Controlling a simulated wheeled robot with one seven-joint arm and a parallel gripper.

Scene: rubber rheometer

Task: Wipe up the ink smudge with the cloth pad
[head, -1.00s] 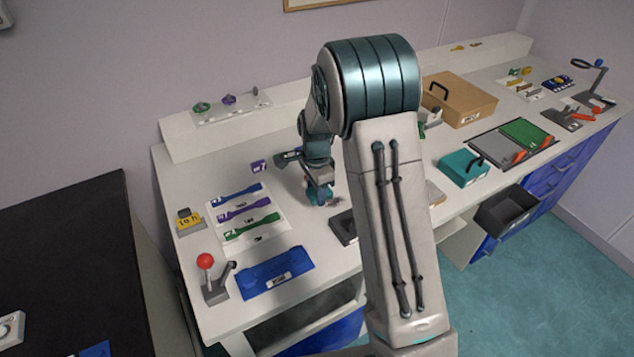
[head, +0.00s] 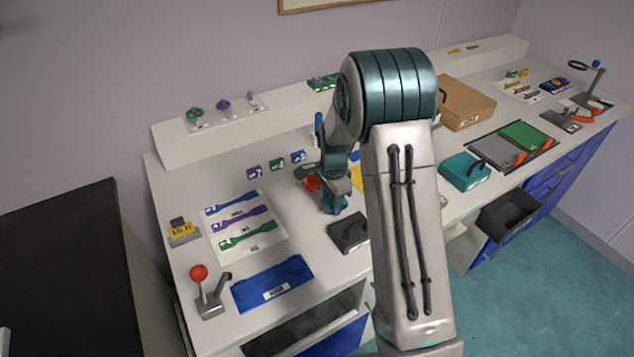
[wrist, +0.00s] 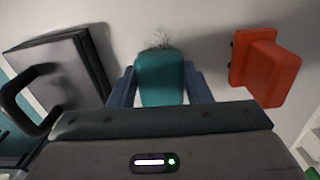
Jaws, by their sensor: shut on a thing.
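The cloth pad is a teal block (wrist: 160,82) in the middle of the wrist view. My gripper (wrist: 160,92) is shut on it, with one blue-grey finger on each side. A faint grey, scribbly patch, which looks like the ink smudge (wrist: 158,41), shows on the white bench top just beyond the pad's far edge. Part of it may be hidden under the pad. In the head view my gripper (head: 334,200) is low over the bench, and I cannot tell whether the pad touches the surface. The smudge is not visible there.
An orange-red block (wrist: 268,68) stands close right of the pad in the wrist view. A dark box with a handle (head: 350,234) is close on the other side. A white sheet with coloured strips (head: 275,236) and a blue mat (head: 270,284) lie to the left.

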